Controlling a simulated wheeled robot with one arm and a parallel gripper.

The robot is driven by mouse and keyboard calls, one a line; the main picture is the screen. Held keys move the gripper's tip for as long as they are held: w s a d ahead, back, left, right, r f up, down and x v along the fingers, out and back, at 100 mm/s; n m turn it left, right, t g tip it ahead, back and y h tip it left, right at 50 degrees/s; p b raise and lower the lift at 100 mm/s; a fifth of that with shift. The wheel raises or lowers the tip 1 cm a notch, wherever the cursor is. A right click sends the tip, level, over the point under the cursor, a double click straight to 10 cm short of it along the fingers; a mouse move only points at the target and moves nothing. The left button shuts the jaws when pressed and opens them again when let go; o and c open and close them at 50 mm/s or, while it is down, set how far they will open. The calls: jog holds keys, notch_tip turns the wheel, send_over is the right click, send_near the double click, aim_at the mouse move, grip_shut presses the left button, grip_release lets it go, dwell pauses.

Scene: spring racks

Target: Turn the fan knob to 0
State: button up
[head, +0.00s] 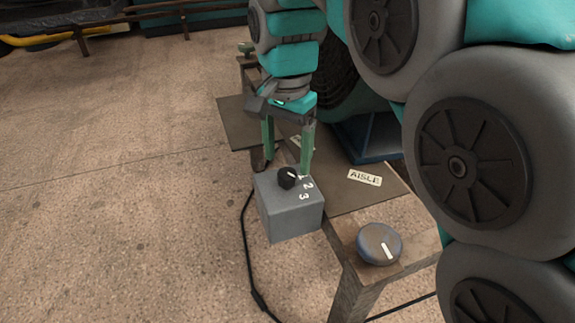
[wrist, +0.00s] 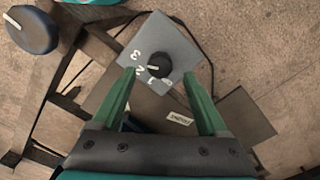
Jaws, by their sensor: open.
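The black fan knob (head: 286,178) sits on top of a grey box (head: 291,216) with white digits along one side of the knob. In the wrist view the knob (wrist: 159,65) shows a white pointer mark toward the left, near the 2; its exact setting is hard to tell. The 3, 2 and 1 are readable, and the 0 is partly unclear by the right finger. My gripper (head: 287,168) is open above the box, its green fingers on either side of the knob. In the wrist view the fingers (wrist: 160,73) show a gap to the knob on both sides.
A larger round blue-grey dial (head: 379,243) with a white line stands on the wooden bench's near corner (head: 417,253). An "AISLE" label (head: 364,178) lies on a dark panel beside the box. A black cable (head: 249,260) runs down left. Open floor lies left.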

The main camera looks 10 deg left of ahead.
aim_at(287, 173)
jog(key=shift+f, duration=1.9)
grip_shut()
